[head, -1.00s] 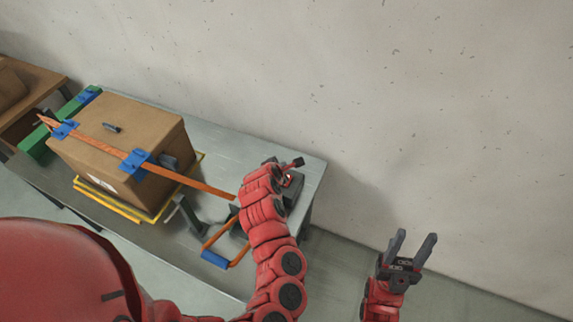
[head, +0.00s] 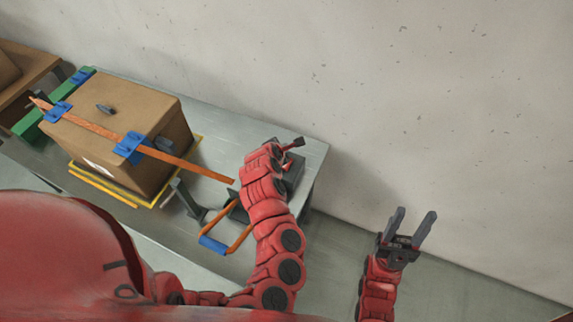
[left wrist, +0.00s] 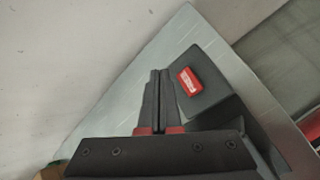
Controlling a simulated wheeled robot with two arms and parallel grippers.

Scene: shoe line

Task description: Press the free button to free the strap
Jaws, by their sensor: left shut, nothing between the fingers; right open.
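The red button (left wrist: 188,82) sits on a dark block (left wrist: 208,98) in the left wrist view. My left gripper (left wrist: 160,73) is shut and empty, its tips just left of the button in that view. Contact with the button cannot be made out. In the head view my left arm covers much of the dark device (head: 292,172) at the table's right end, and the left fingers are not clear there. The orange strap (head: 192,168) runs over the cardboard box (head: 122,110) towards that device. My right gripper (head: 410,228) is open and empty, right of the table.
The box stands on a yellow-edged base (head: 105,186) on the grey table (head: 232,112). Blue pieces (head: 130,148) sit on the strap at the box edges. An orange strap loop with a blue sleeve (head: 212,244) hangs at the front. A plain wall is behind.

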